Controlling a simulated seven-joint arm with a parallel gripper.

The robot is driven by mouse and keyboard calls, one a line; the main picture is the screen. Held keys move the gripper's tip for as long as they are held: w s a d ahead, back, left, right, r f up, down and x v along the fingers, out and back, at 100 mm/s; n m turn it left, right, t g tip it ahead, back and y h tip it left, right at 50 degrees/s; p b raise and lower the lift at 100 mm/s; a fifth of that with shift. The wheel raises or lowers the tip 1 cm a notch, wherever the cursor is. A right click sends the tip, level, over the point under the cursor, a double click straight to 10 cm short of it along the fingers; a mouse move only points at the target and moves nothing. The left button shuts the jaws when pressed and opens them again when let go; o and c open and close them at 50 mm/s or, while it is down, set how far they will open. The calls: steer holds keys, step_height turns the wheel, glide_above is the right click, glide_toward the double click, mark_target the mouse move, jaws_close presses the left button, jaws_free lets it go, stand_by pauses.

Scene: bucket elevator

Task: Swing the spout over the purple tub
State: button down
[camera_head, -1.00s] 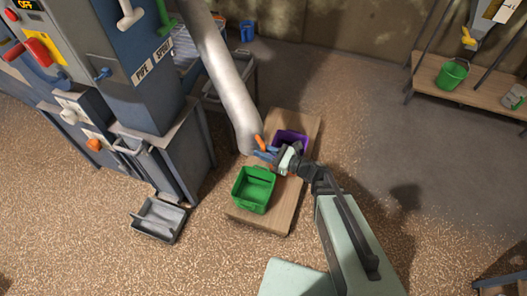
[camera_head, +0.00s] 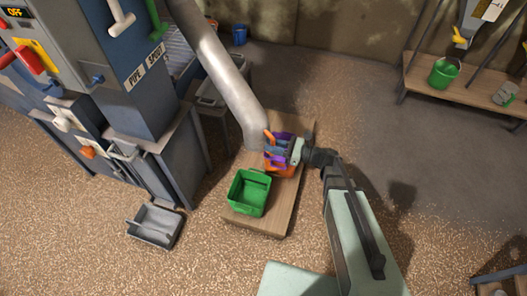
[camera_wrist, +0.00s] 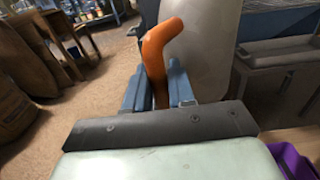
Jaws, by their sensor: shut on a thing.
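The spout (camera_head: 226,85) is a long grey pipe slanting down from the upper left, its lower end above the wooden board. An orange handle (camera_head: 269,136) stands at that end. My gripper (camera_head: 277,147), with blue fingers, is shut on it. The wrist view shows the orange handle (camera_wrist: 158,55) between the fingers (camera_wrist: 158,90), the grey pipe (camera_wrist: 198,45) behind. The purple tub (camera_head: 289,138) sits on the board, largely hidden by my gripper; the spout's end appears just left of it. A purple edge (camera_wrist: 292,160) shows at lower right in the wrist view. The spout's mouth is hidden.
A green tub (camera_head: 249,193) stands on the board (camera_head: 265,224) in front. An orange piece (camera_head: 280,171) shows under my gripper, its shape unclear. The blue-grey machine (camera_head: 130,90) stands left, a grey tray (camera_head: 155,225) on the floor. Grey floor to the right is open.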

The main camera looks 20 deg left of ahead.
steer(key=w+d, duration=0.2)
steer(key=w, duration=0.7)
steer(key=w+d, duration=0.3)
steer(key=w, duration=0.7)
steer(key=w+d, duration=0.3)
steer(key=w, duration=0.7)
steer(key=shift+d, duration=0.25)
steer(key=shift+w, duration=0.1)
steer(key=c, duration=1.1)
jaws_free()
steer(key=d, duration=1.4)
steer(key=shift+w, duration=0.2)
